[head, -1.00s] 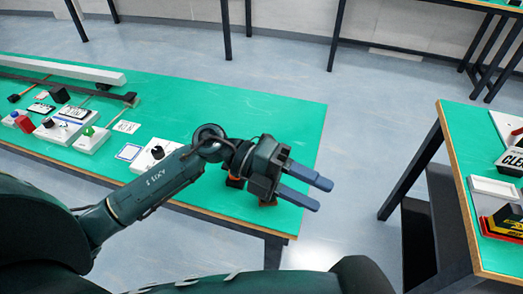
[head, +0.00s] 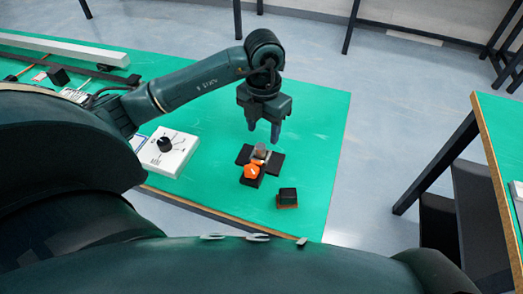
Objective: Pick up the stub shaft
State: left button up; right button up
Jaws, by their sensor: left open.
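A short grey-brown cylinder, which looks like the stub shaft (head: 261,150), stands upright in a dark block-like holder (head: 277,162) on the green table. My left gripper (head: 263,133) points down just above the cylinder. Its two fingers are apart with nothing between them. Whether the fingertips touch the cylinder or overlap its sides cannot be told from this angle. My right gripper is not in view.
An orange round-topped piece on a black base (head: 252,172) sits close in front of the holder. A small black block (head: 287,197) is near the front edge. A white dial box (head: 168,151) stands left. The green table (head: 318,130) is clear at right.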

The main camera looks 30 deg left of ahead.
aim_at(260, 146)
pick_arm(q)
jog(key=f, duration=0.7)
jog(key=shift+a+f, duration=0.15)
jog(key=shift+a, duration=0.2)
jog(key=shift+s, duration=0.1)
jog(key=shift+c, duration=0.3)
grip_shut()
